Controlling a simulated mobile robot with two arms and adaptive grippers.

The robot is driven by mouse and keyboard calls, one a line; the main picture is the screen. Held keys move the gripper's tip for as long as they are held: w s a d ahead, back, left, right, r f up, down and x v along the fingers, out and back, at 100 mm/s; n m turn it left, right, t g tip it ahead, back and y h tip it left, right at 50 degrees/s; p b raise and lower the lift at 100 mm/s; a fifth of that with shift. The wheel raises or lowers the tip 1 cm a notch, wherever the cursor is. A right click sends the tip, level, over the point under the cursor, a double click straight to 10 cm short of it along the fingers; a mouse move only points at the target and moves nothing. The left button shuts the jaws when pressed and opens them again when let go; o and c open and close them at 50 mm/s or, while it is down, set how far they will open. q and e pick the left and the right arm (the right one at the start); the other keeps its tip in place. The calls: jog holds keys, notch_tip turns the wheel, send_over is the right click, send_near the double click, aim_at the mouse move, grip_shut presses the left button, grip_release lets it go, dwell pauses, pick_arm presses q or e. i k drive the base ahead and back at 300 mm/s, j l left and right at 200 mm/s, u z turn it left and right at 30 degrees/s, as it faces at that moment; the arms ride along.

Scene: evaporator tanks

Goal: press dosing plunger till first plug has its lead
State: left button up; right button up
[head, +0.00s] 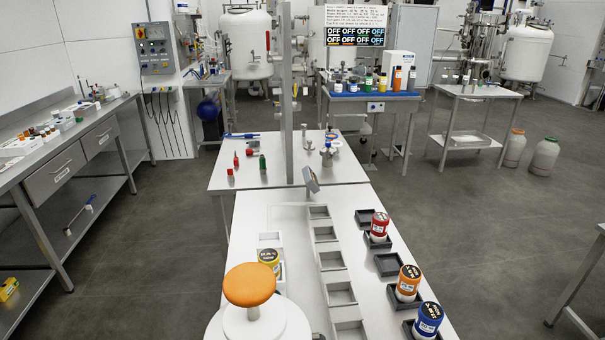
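Neither of my grippers is in view.
A row of shallow pale bins (331,261) runs down the table's middle; those I see look empty. Red (380,224), orange (408,280) and blue (429,317) jars sit in dark trays at right. An empty dark tray (388,265) lies between. A metal post (286,90) rises behind.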

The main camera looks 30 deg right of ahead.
aim_at(248, 285)
jog(key=k+l, duration=0.1)
jog(key=l, duration=0.3)
jog(key=k+l+u, duration=0.1)
jog(key=l, duration=0.3)
jog(key=k+l, duration=0.15)
jog(key=l, duration=0.25)
jog(key=k+l+u, duration=0.1)
jog(key=l, duration=0.25)
jog(key=k+l+u, duration=0.1)
jog(key=l, duration=0.3)
jog(key=k+l, duration=0.35)
jog(key=l, duration=0.2)
jog(key=k+l, duration=0.1)
jog(key=l, duration=0.25)
jog(key=k+l, duration=0.15)
jog(key=l, duration=0.15)
jog(key=k+l, duration=0.1)
jog(key=l, duration=0.25)
jog(key=i+u, duration=0.5)
jog(key=u, duration=0.2)
jog(key=i+l+u, duration=0.1)
jog(key=u, duration=0.25)
jog(key=i, duration=0.15)
